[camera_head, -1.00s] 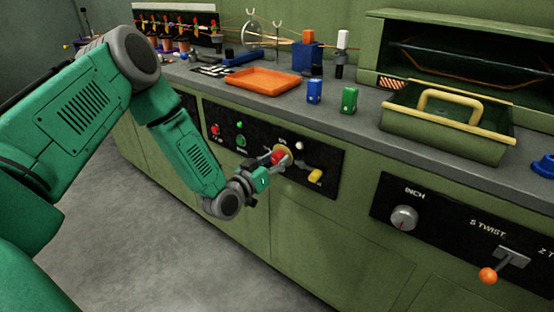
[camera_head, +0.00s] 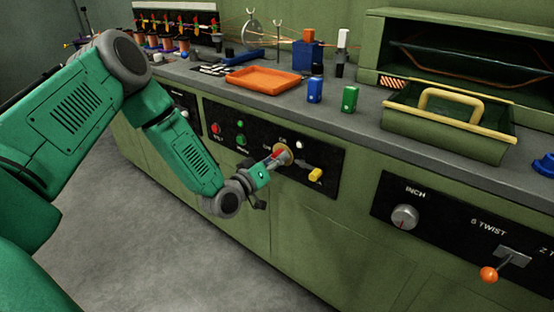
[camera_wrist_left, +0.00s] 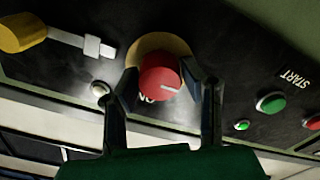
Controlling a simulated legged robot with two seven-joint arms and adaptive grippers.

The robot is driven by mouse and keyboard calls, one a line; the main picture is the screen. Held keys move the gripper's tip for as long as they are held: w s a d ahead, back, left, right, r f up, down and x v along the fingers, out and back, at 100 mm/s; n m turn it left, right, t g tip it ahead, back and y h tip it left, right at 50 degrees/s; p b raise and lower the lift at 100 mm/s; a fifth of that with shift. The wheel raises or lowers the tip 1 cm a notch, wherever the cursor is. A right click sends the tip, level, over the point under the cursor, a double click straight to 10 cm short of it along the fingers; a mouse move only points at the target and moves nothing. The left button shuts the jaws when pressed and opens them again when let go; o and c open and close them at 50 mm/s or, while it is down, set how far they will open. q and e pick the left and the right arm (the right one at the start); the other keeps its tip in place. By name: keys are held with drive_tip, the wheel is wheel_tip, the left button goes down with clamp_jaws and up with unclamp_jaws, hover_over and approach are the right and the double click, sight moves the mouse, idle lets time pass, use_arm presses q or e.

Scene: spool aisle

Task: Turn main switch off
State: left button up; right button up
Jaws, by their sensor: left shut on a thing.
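The main switch is a red round knob (camera_wrist_left: 160,80) with a white pointer mark on a yellow disc (camera_wrist_left: 148,46), set in a black panel. It also shows in the head view as a red knob (camera_head: 279,156) on its yellow disc (camera_head: 286,156), partly covered by my gripper. My left gripper (camera_wrist_left: 163,88) has one finger on each side of the red knob and is shut on it. In the head view the left gripper (camera_head: 268,165) reaches the panel from the left. My right gripper is not in view.
A yellow-handled lever (camera_head: 315,174) and a white lamp (camera_head: 299,145) are close to the knob. Green and red buttons (camera_head: 241,140) lie to its left. An orange tray (camera_head: 263,81) and a green bin (camera_head: 445,128) stand on the counter above.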

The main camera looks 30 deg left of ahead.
use_arm(q)
drive_tip(key=shift+s+f, duration=0.2)
drive_tip(key=shift+f, duration=0.2)
drive_tip(key=o, duration=1.1)
drive_tip(key=shift+c, duration=0.2)
drive_tip(key=shift+o, duration=0.4)
drive_tip(key=shift+w+a, duration=0.1)
drive_tip(key=shift+r, duration=0.2)
drive_tip(key=s+a, duration=0.1)
drive_tip(key=s, duration=1.1)
drive_tip(key=shift+f, duration=0.15)
drive_tip(key=shift+w, duration=0.1)
